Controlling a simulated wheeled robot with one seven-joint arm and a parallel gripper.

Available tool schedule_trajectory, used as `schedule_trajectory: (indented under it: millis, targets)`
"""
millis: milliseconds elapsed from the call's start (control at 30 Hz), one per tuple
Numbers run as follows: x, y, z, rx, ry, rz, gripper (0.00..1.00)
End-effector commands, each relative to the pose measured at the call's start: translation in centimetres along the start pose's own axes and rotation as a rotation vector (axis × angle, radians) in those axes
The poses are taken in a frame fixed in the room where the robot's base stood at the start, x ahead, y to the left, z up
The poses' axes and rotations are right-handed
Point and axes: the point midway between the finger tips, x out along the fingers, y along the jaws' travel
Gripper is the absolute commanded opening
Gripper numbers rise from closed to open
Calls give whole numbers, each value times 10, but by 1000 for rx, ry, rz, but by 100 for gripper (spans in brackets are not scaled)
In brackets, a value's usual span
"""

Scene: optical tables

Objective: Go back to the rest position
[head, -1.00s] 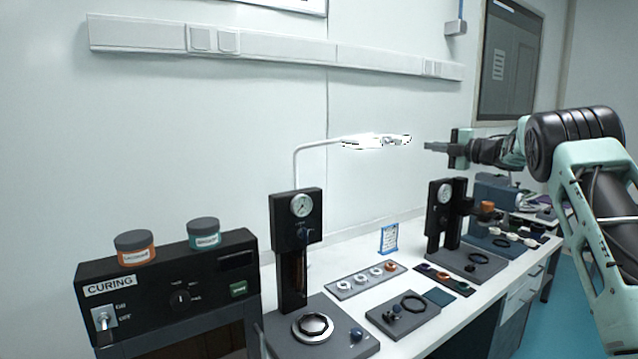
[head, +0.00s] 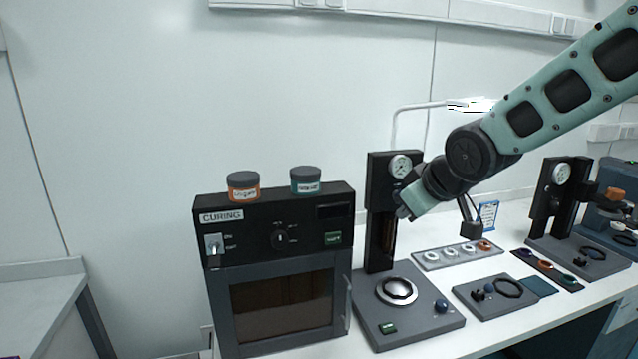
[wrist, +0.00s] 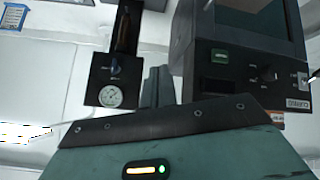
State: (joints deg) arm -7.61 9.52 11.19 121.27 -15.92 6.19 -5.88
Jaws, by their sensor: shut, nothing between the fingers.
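My arm reaches in from the upper right in the head view. My gripper (head: 404,210) is in front of the gauge press (head: 380,230), above the bench, and its fingers are partly hidden by its own body. In the wrist view, which looks upside down, the shut, empty fingers (wrist: 156,88) show between the press gauge (wrist: 110,95) and the curing oven (wrist: 255,70). Nothing is held. Whether the fingers touch the press cannot be told, but a gap shows in the wrist view.
Two jars, orange-labelled (head: 243,186) and teal-labelled (head: 306,181), stand on the oven. A ring tray (head: 425,262), a dark plate with a black ring (head: 495,305) and a second press (head: 560,195) are to the right. A lamp (head: 470,104) hangs behind my arm.

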Motion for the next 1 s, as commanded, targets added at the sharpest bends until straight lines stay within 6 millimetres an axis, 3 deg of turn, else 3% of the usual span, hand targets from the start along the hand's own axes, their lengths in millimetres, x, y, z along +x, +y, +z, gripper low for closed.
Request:
schedule_trajectory:
  millis: [33,200,300,400,500,600,1000]
  targets:
    - [-9,-32,18,7,-58,-45,0]
    - [-49,-124,91,32,-286,-177,0]
    - [-78,-165,137,32,-420,-235,0]
    - [-104,-192,177,30,-534,-273,0]
    - [-123,-208,205,26,-616,-295,0]
    - [-135,-216,221,22,-663,-306,0]
    - [-138,-218,226,24,-678,-308,0]
